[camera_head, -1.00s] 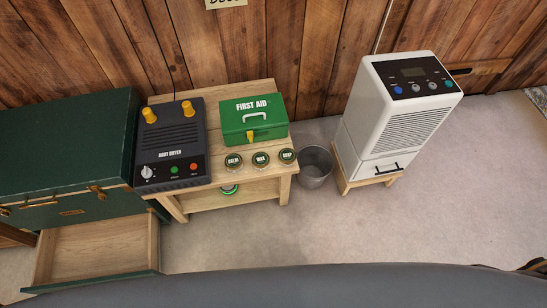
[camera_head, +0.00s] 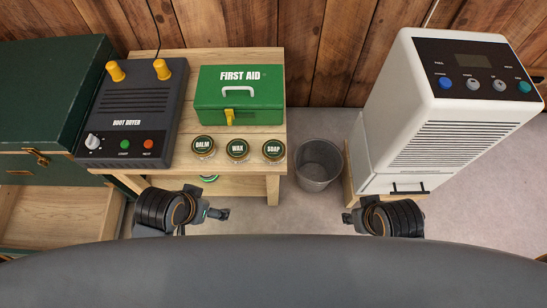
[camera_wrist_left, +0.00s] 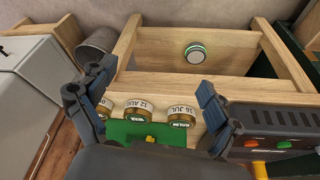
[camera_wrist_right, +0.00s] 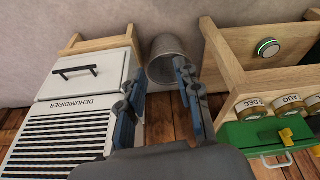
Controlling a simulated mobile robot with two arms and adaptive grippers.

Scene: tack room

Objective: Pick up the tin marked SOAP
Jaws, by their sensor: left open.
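The tin marked SOAP (camera_head: 273,150) stands at the front right of the wooden bench top, right of the WAX tin (camera_head: 237,149) and the BALM tin (camera_head: 204,147). In the right wrist view the SOAP tin (camera_wrist_right: 251,107) has a side label reading DEC. In the left wrist view it is partly hidden behind a finger. My left gripper (camera_head: 220,214) is open and empty, in front of the bench; its fingers (camera_wrist_left: 143,92) spread wide in its wrist view. My right gripper (camera_head: 349,218) is open and empty, near the bucket and dehumidifier, with its fingers (camera_wrist_right: 158,80) apart.
A green first aid box (camera_head: 240,98) stands behind the tins, and a boot dryer (camera_head: 136,110) left of them. A metal bucket (camera_head: 319,162) and a white dehumidifier (camera_head: 390,130) are to the right. An open drawer (camera_head: 60,215) juts out at left.

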